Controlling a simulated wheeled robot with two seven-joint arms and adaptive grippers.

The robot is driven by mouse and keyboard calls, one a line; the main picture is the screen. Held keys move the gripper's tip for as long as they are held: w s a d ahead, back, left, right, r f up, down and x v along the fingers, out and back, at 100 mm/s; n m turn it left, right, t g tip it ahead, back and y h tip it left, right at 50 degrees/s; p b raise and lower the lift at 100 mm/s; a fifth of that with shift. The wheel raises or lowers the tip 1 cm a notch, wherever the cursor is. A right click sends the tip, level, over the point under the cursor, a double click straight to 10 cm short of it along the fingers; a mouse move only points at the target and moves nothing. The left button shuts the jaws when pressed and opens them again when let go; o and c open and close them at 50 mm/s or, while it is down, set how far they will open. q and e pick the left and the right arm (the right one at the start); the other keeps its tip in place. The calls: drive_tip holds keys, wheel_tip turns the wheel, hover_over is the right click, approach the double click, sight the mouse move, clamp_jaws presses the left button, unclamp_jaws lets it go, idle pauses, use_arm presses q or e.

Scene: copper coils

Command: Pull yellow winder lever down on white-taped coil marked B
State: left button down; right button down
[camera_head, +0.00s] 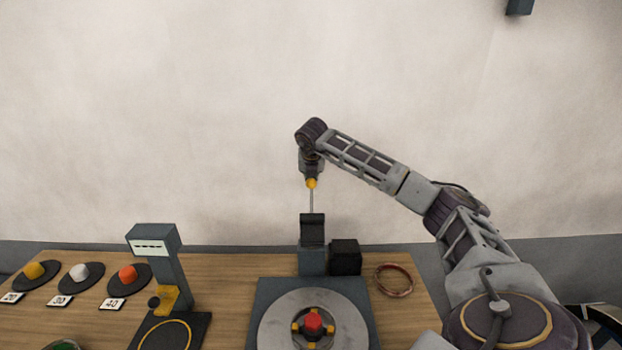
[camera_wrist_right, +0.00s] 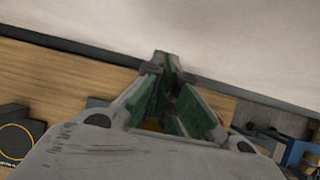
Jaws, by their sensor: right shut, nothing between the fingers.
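The yellow winder lever knob (camera_head: 311,184) sits on a thin upright rod above the dark post (camera_head: 312,230) at the back of the winder (camera_head: 275,318). The winder's grey disc bears a red hub with small yellow pieces around it. My right gripper (camera_head: 311,174) points down right above the knob, at or very near it; contact cannot be told. In the right wrist view its green-padded fingers (camera_wrist_right: 168,62) come together at the tips, shut with nothing held. A bit of yellow (camera_wrist_right: 152,125) shows between the finger bases. I see no white-taped coil marked B. My left gripper is not in view.
A copper-coloured ring coil (camera_head: 393,280) with reddish parts lies right of a black box (camera_head: 345,257). A scale-like stand (camera_head: 160,268) is at the left. Yellow, white and red pieces on dark discs (camera_head: 82,278) lie far left, labelled. A plain wall stands behind the table.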

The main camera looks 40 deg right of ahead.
sight(311, 188)
drive_tip(key=shift+s+f, duration=0.1)
drive_tip(key=shift+f, duration=0.2)
drive_tip(key=shift+s+a+r+b, duration=0.1)
drive_tip(key=shift+s+a+b, duration=0.8)
drive_tip(key=shift+s+a, duration=0.5)
drive_tip(key=shift+s+a+r+b, duration=0.1)
drive_tip(key=shift+s+a+b, duration=0.2)
drive_tip(key=shift+s, duration=0.25)
drive_tip(key=shift+s+a+r+b, duration=0.1)
drive_tip(key=shift+s+a+b, duration=0.05)
drive_tip(key=shift+s+a, duration=0.3)
drive_tip(key=shift+s+f, duration=0.1)
drive_tip(key=shift+s+a+f+b, duration=0.25)
drive_tip(key=shift+s+a+b, duration=0.3)
drive_tip(key=shift+s+b, duration=0.1)
drive_tip(key=shift+s+a+f+b, duration=0.25)
drive_tip(key=shift+s+a+b, duration=0.25)
drive_tip(key=shift+s+b, duration=0.1)
drive_tip(key=shift+s+a+f+b, duration=0.25)
drive_tip(key=shift+s+a+b, duration=0.65)
drive_tip(key=shift+s, duration=0.15)
drive_tip(key=shift+s+a+f, duration=0.1)
drive_tip(key=shift+f, duration=0.05)
